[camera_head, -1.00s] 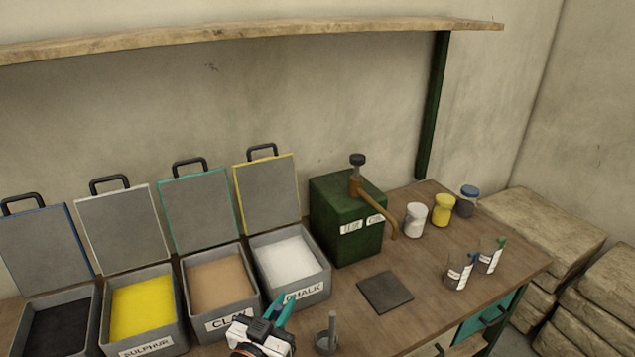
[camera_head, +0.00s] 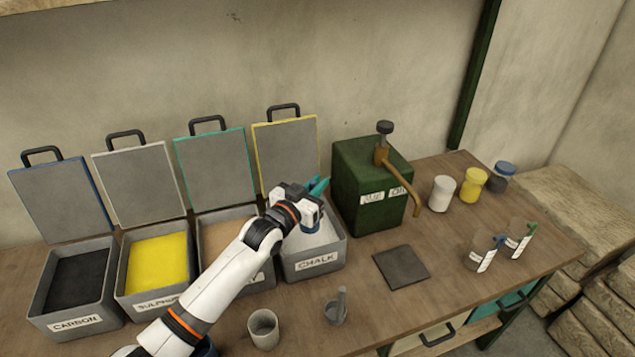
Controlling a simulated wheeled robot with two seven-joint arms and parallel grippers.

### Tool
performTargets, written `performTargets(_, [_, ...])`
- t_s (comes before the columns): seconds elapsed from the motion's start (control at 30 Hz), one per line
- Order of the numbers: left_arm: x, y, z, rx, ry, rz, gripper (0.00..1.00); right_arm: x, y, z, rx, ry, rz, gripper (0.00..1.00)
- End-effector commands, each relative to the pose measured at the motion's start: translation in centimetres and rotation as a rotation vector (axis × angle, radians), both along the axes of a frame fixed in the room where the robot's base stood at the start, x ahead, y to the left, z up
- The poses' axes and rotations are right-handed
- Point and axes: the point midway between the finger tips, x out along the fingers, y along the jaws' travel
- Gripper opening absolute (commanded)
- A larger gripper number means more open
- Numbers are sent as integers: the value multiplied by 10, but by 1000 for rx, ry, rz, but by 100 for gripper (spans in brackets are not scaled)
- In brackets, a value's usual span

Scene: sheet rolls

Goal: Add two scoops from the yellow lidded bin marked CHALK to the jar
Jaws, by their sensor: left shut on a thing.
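The CHALK bin (camera_head: 318,262) is grey with white powder inside. Its yellow-edged lid (camera_head: 287,150) stands open behind it. My left gripper (camera_head: 316,203), with teal fingers, is over this bin and hides part of the powder. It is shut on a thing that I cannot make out. A beige open cup (camera_head: 263,329) stands on the bench in front, perhaps the jar. Beside it is a small grey cup with an upright stick (camera_head: 337,308). My right gripper is not in view.
Open bins of carbon (camera_head: 75,325), sulphur (camera_head: 158,304) and brown powder (camera_head: 256,287) stand to the left. A green pump box (camera_head: 370,190) stands right of the chalk. A dark square mat (camera_head: 401,266), two labelled clear beakers (camera_head: 482,250) and several small jars (camera_head: 441,194) are further right.

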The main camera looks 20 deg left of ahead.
Motion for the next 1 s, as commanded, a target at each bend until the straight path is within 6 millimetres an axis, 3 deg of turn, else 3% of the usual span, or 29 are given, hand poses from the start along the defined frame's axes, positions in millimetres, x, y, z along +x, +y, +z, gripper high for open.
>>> performTargets(0.07, [0, 0, -21, 0, -1, 0, 0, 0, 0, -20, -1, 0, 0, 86])
performTargets(0.5, [0, -1, -87, 0, -1, 0, 0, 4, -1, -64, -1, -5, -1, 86])
performTargets(0.7, [0, -1, -104, 0, -1, 0, 0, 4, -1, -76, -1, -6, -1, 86])
performTargets(1.0, [0, -1, -108, -1, -2, 0, 0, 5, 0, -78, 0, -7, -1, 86])
